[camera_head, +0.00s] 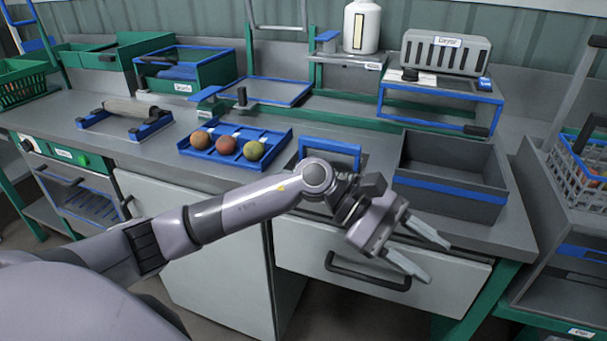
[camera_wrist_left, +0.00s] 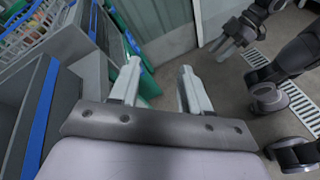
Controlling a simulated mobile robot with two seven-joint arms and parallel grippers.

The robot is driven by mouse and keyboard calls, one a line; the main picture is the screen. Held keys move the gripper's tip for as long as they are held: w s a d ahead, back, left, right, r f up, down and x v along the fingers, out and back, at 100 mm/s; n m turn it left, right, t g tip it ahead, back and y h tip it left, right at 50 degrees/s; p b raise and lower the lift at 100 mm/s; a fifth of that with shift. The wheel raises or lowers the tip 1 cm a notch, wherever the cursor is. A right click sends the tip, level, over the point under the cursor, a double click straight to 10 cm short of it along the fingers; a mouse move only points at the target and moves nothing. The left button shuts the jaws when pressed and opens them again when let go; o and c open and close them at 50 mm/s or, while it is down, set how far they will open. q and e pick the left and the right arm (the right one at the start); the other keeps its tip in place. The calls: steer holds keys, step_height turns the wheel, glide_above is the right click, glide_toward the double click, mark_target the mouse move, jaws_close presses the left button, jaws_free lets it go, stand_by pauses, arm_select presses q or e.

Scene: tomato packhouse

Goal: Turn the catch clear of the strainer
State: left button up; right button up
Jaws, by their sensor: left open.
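A flat blue-framed panel with a grey surface (camera_head: 278,91), which looks like the strainer, lies at the back middle of the bench. A small dark upright knob (camera_head: 241,97) stands at its front left edge and may be the catch; its exact turn is too small to tell. My left gripper (camera_head: 436,261) is open and empty, in front of the drawer and well to the right of and nearer than the panel. Its spread fingers also show in the left wrist view (camera_wrist_left: 160,66). What seems to be my right gripper (camera_wrist_left: 232,40) shows there, dark and apart from everything.
A blue tray (camera_head: 215,158) with three round fruits sits in front of the panel. A grey bin (camera_head: 450,187) with a blue band stands right. A roller on a blue stand (camera_head: 128,118) is left. A white jug (camera_head: 361,27) stands behind.

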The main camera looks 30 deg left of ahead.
arm_select(q)
steer(key=w+a+m+t+y+b, duration=0.1)
steer(key=w+a+m+y, duration=0.1)
steer(key=a, duration=0.4)
steer(key=w+a+m+t+y+b, duration=0.1)
steer(key=w+a+m+y, duration=0.2)
steer(key=a+y, duration=0.2)
steer(key=w+a+m+y+b, duration=0.1)
steer(key=w+a+m+y, duration=0.1)
steer(key=a, duration=0.5)
steer(key=shift+w+a+r+m+t+y, duration=0.15)
steer(key=shift+w+r+m+t+y, duration=0.25)
steer(key=shift+m+y, duration=0.45)
steer(key=a+r+y, duration=0.1)
steer(key=a, duration=0.2)
steer(key=a+r+y, duration=0.1)
steer(key=a+y, duration=0.1)
steer(key=a, duration=0.1)
steer(key=a+r+m+y+b, duration=0.1)
steer(key=a+r, duration=0.1)
steer(key=a, duration=0.1)
steer(key=shift+w+t, duration=0.35)
steer(key=shift+t, duration=0.05)
steer(key=shift+w+a+f, duration=0.1)
steer(key=shift+a+f, duration=0.1)
steer(key=x, duration=0.6)
steer(key=shift+w+f, duration=0.1)
jaws_close()
